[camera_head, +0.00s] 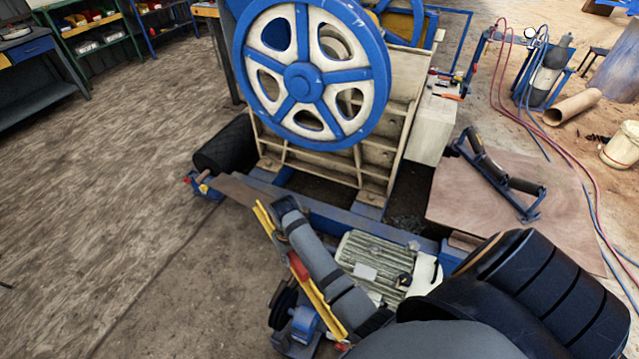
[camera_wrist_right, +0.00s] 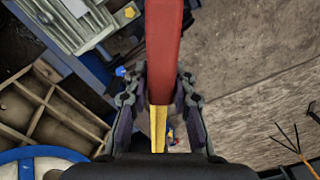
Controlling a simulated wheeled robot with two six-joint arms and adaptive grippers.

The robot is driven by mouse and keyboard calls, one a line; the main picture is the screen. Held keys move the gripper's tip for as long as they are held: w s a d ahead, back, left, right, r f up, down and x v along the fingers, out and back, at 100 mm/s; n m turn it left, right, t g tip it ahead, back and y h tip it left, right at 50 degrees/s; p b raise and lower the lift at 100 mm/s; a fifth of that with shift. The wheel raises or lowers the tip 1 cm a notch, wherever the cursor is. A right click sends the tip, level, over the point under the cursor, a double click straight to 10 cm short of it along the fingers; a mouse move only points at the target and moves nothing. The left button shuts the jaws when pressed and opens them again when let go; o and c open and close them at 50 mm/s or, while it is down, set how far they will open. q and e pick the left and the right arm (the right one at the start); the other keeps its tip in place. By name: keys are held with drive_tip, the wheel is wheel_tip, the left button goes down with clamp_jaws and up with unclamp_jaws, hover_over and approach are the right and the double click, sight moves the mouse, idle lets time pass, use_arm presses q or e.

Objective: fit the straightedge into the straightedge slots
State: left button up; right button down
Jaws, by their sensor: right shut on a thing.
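The straightedge (camera_head: 318,299) is a long, thin yellow bar with a red part. It slants beside my right forearm in the head view, in front of the crusher. In the right wrist view, my right gripper (camera_wrist_right: 160,108) is shut on the straightedge, with a finger on each side. There the broad red part (camera_wrist_right: 164,50) runs up from the fingers and a narrower yellow part shows between them. In the head view my arm covers most of the right gripper. I cannot make out the straightedge slots. My left gripper is out of view.
The crusher's blue and cream flywheel (camera_head: 304,78) stands behind the straightedge. A grey motor (camera_head: 375,262) sits close to its right, and a blue frame beam (camera_head: 330,222) runs behind. A plywood sheet (camera_head: 455,195) lies at right. The floor at left is clear.

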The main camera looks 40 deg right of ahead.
use_arm(q)
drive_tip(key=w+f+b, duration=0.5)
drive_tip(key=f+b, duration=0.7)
drive_tip(key=b, duration=0.3)
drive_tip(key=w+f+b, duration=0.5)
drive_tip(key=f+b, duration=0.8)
drive_tip(key=b, duration=0.2)
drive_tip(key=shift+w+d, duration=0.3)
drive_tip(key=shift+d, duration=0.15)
use_arm(e)
drive_tip(key=w+d+f+m, duration=0.2)
drive_tip(key=w+f+m, duration=0.1)
drive_tip(key=f, duration=0.9)
drive_tip(key=w+d+f+m, duration=0.2)
drive_tip(key=f+m, duration=0.3)
drive_tip(key=f, duration=0.6)
drive_tip(key=w+d+f+m, duration=0.2)
drive_tip(key=w+f+m, duration=0.1)
drive_tip(key=f, duration=0.9)
drive_tip(key=shift+w+f+m, duration=0.3)
drive_tip(key=shift+f+m, duration=0.05)
drive_tip(key=shift+m, duration=0.05)
drive_tip(key=shift+d, duration=0.1)
